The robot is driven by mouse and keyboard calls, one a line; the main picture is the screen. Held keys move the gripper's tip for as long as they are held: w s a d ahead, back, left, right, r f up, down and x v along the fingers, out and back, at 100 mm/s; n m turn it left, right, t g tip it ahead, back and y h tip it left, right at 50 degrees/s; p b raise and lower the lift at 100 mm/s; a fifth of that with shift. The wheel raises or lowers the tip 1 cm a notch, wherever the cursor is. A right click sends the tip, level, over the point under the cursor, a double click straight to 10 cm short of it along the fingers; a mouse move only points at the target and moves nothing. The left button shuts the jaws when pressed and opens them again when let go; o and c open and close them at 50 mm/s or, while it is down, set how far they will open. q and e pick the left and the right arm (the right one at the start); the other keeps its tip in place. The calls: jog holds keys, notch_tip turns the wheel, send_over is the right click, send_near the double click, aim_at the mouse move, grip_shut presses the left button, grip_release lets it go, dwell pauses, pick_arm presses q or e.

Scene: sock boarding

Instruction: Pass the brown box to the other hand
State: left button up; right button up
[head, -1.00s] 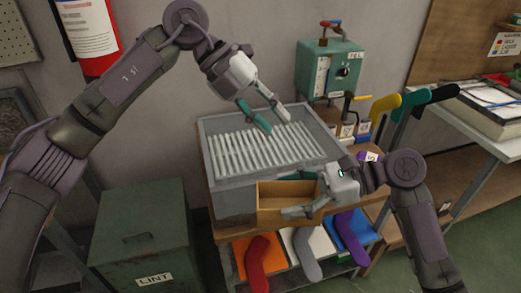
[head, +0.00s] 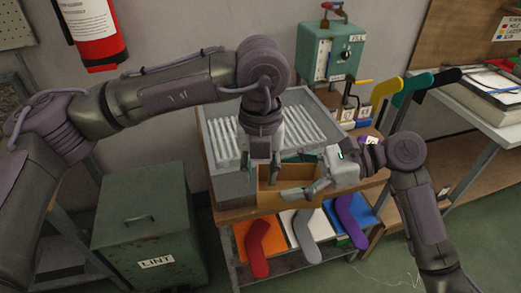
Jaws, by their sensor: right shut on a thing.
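The brown box (head: 288,200) is an open, shallow wooden box in front of the grey ribbed tray. My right gripper (head: 306,176) is at the box's right end and shut on it. My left gripper (head: 263,170) points down at the box's left end, its two fingers apart, one on each side of the left wall as far as I can see. The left fingers hide part of that end, and I cannot tell whether they touch it.
The grey ribbed tray (head: 217,130) lies on the bench just behind the box. A teal machine (head: 328,55) stands behind. Yellow, teal and black sock forms (head: 386,84) rise at the right. Red, grey and purple socks (head: 258,248) lie on the shelf below. A green lint bin (head: 150,225) stands at the left.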

pick_arm(q)
jog(key=shift+f, duration=1.45)
grip_shut()
jog(key=shift+d, duration=0.1)
pick_arm(e)
jog(key=o, duration=1.1)
jog(key=shift+d, duration=0.1)
